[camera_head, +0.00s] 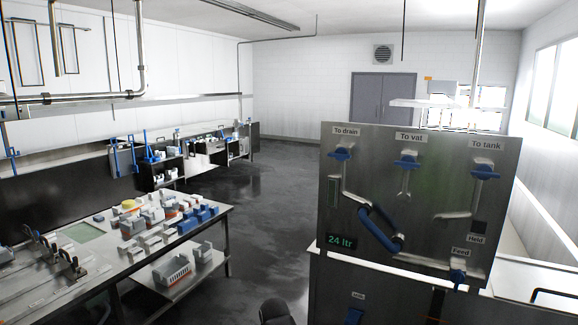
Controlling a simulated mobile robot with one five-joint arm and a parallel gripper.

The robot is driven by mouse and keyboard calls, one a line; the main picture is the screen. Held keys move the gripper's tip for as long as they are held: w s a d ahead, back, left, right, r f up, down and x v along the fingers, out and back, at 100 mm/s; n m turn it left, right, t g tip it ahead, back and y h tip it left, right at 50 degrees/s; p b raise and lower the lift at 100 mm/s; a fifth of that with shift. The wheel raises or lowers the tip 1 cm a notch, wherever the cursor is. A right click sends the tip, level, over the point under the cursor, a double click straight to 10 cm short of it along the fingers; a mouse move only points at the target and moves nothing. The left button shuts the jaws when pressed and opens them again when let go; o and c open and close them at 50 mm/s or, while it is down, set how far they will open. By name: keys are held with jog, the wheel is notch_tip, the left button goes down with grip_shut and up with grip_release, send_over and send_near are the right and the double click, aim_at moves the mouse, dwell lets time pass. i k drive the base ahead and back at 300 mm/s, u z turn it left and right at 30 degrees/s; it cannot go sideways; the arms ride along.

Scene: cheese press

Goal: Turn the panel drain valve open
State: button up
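The valve panel (420,215) is a grey metal board at the right. The drain valve (341,154) is a blue handle under the "To drain" label (346,131) at the panel's upper left. Its handle appears to lie roughly crosswise over the pipe (344,186) that runs down below it. No gripper fingers show in this view, and nothing is seen touching the drain valve.
Blue valves sit under "To vat" (406,161), "To tank" (485,173) and "Feed" (457,278). A blue hose (377,229) loops on the panel. A steel table (100,277) with small items stands left. Dark floor (262,215) between is clear.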

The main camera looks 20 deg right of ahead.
aim_at(341, 154)
jog(key=u, duration=0.15)
jog(key=k, duration=0.6)
jog(key=u, duration=0.55)
jog(key=i, duration=1.05)
jog(key=u, duration=0.75)
jog(key=k, duration=0.75)
jog(key=z, duration=0.2)
jog(key=i, duration=0.75)
jog(key=u, duration=0.1)
